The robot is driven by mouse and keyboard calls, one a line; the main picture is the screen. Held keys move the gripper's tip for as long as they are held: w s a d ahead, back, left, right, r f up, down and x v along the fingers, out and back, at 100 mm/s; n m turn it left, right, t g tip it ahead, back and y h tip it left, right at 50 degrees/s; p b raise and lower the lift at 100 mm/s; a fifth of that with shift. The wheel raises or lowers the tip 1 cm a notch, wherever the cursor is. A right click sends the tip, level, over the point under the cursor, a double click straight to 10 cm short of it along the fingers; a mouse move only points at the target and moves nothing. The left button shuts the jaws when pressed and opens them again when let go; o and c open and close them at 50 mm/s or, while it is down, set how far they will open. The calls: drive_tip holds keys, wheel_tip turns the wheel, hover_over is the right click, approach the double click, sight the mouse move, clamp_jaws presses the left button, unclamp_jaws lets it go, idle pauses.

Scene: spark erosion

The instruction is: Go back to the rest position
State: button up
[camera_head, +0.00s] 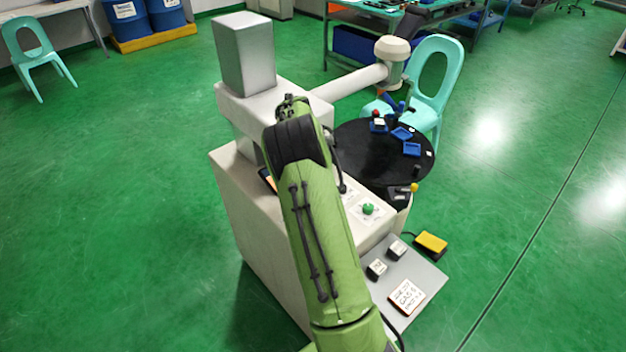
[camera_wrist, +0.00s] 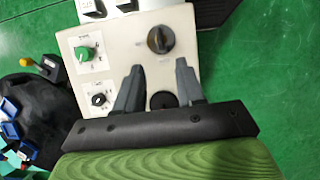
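My gripper (camera_wrist: 159,70) shows in the wrist view with its two dark fingers apart and nothing held between them. It is in front of a white control panel (camera_wrist: 123,60). The panel carries a green knob (camera_wrist: 84,53), a small black knob (camera_wrist: 98,99) and a large dark knob (camera_wrist: 160,40). A dark round part shows between the fingers; I cannot tell whether anything touches it. In the head view my green arm reaches across the white machine and hides most of the gripper; the green knob (camera_head: 368,208) shows to its right.
A round black table (camera_head: 365,150) with blue trays (camera_head: 411,149) stands by the machine, and a turquoise chair (camera_head: 437,80) behind it. A grey shelf (camera_head: 420,268) holds small blocks and a sign. A yellow pedal (camera_head: 431,243) lies on the floor. Green floor is clear at left and right.

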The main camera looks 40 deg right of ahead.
drive_tip(key=shift+p+v, duration=0.3)
drive_tip(key=shift+v, duration=1.55)
drive_tip(key=s+a+r+t, duration=0.3)
drive_tip(key=s+a+r, duration=0.1)
drive_tip(key=a+r, duration=0.35)
drive_tip(key=s+a+r+t, duration=0.3)
drive_tip(key=s+a+r, duration=0.1)
drive_tip(key=a+r, duration=0.35)
drive_tip(key=s+a+t, duration=0.2)
drive_tip(key=s+a, duration=0.2)
drive_tip(key=s, duration=0.3)
drive_tip(key=s+a+t, duration=0.2)
drive_tip(key=s+a, duration=0.1)
drive_tip(key=s, duration=0.4)
drive_tip(key=shift+a+f+m, duration=0.2)
drive_tip(key=shift+a+m, duration=0.1)
drive_tip(key=shift+a, duration=0.1)
